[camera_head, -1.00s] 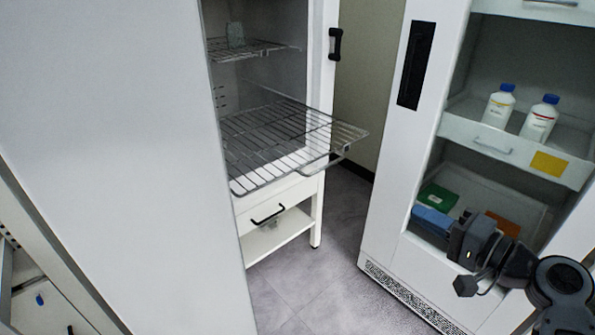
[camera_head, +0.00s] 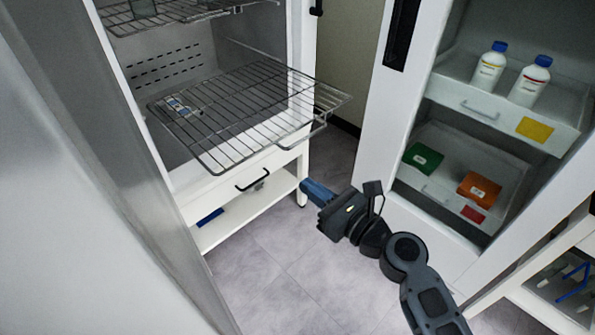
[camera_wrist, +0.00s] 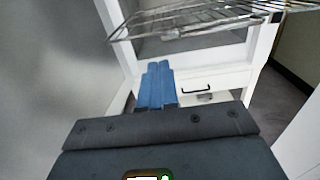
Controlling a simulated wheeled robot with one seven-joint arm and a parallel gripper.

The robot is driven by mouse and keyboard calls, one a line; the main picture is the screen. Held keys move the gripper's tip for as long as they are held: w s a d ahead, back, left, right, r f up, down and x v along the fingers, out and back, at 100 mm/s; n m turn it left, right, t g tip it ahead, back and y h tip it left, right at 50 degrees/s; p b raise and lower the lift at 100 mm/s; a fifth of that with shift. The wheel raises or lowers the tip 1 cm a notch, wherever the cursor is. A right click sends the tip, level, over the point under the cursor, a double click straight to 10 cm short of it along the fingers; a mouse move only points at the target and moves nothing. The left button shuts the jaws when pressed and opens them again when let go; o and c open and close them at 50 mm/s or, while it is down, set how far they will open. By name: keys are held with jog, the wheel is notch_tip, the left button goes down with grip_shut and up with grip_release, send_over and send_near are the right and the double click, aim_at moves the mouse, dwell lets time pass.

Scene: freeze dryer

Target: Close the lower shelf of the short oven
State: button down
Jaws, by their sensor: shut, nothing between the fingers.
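The short oven (camera_head: 155,62) stands open at left, a white cabinet with a grey interior. Its lower wire shelf (camera_head: 232,125) is pulled out well past the front opening. An upper wire rack (camera_head: 170,14) sits further inside. My gripper (camera_head: 307,188) is shut and empty, its blue fingers pointing toward the oven, below the shelf and to its right in the head view. In the wrist view the blue fingers (camera_wrist: 157,84) lie together, apart from the shelf (camera_wrist: 200,22) that crosses the top of that view.
The oven stands on a white stand with a black-handled drawer (camera_head: 252,179). Its open door (camera_head: 95,150) is at left. A white cabinet (camera_head: 365,110) at right holds bottles (camera_head: 489,66) and boxes. Grey floor (camera_head: 275,265) between them is clear.

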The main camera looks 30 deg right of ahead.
jog(key=x, duration=1.2)
jog(key=shift+w+p, duration=0.3)
jog(key=shift+w, duration=0.05)
jog(key=shift+a, duration=0.1)
